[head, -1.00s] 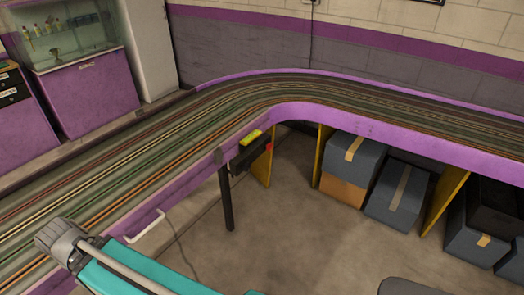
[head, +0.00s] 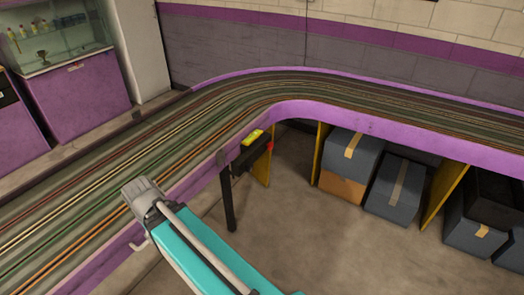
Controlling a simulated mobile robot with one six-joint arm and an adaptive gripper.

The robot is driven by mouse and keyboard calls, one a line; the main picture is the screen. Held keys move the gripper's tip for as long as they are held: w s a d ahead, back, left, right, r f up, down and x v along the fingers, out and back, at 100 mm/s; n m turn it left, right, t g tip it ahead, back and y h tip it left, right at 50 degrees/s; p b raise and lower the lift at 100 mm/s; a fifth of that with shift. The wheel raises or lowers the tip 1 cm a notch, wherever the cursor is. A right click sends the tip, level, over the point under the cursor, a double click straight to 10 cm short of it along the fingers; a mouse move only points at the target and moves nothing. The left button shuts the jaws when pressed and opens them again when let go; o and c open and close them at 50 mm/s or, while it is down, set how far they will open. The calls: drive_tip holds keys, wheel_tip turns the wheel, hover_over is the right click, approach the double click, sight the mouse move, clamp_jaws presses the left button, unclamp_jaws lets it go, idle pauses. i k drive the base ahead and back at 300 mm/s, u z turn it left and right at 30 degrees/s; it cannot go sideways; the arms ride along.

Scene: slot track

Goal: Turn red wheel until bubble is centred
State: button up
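The red wheel (head: 269,146) is a small red knob at the right end of a black bracket (head: 250,158) under the inner edge of the track. A yellow spirit level (head: 253,137) sits on top of the bracket. It is too small for me to tell where its bubble is. My teal arm with its grey joint (head: 143,195) reaches over the lower left of the track. The joint is left of and below the level, apart from it. My gripper does not show in this view.
The purple-edged slot track (head: 350,122) curves from lower left to right. A black leg (head: 228,200) stands under the bracket. Yellow panels and several boxes (head: 395,190) are under the right part. The floor (head: 300,230) between is clear. A purple cabinet (head: 78,95) stands back left.

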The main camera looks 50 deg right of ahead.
sight(270, 146)
drive_tip(key=z, duration=1.3)
drive_tip(key=k, duration=0.9)
drive_tip(key=z, duration=0.05)
drive_tip(key=i, duration=0.9)
drive_tip(key=z, duration=0.05)
